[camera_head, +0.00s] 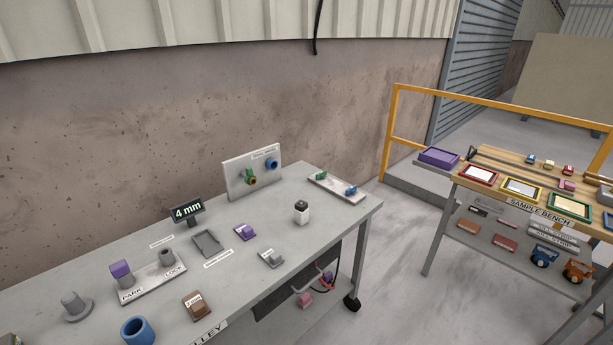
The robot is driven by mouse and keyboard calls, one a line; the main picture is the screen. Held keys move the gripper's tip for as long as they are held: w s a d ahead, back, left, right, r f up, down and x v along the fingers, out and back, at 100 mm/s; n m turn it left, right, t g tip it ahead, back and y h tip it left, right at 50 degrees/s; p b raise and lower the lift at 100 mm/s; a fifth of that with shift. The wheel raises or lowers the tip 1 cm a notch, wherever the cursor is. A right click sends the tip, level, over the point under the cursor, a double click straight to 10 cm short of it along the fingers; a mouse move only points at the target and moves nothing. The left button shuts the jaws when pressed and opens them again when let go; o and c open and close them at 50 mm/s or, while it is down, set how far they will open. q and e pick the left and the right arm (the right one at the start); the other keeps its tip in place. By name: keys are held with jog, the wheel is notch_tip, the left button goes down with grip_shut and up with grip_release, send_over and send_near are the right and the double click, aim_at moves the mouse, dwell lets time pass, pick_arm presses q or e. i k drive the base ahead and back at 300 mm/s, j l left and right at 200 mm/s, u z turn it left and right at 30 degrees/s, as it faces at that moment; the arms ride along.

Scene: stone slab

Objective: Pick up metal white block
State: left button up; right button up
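On the grey trolley table (115,277), a small pale grey-white block (271,259) with a raised part lies near the front edge, right of centre. A white upright block or bottle with a dark top (302,213) stands behind it to the right. I cannot tell from this view which of the two is metal. A purple block (245,232) and a brown block (197,305) of similar size to the pale one lie on the same table. Neither of my grippers is in view.
A grey tray (207,244), a "4 mm" display (187,212), a PARK/LOCK plate (150,282), a blue ring (138,331) and an upright panel (238,178) occupy the table. A sample bench (540,208) and yellow rail (480,97) stand right, with bare floor between.

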aim_at(300, 217)
jog(key=i+l+u, duration=0.15)
jog(key=i+l, duration=0.7)
jog(key=i, duration=0.05)
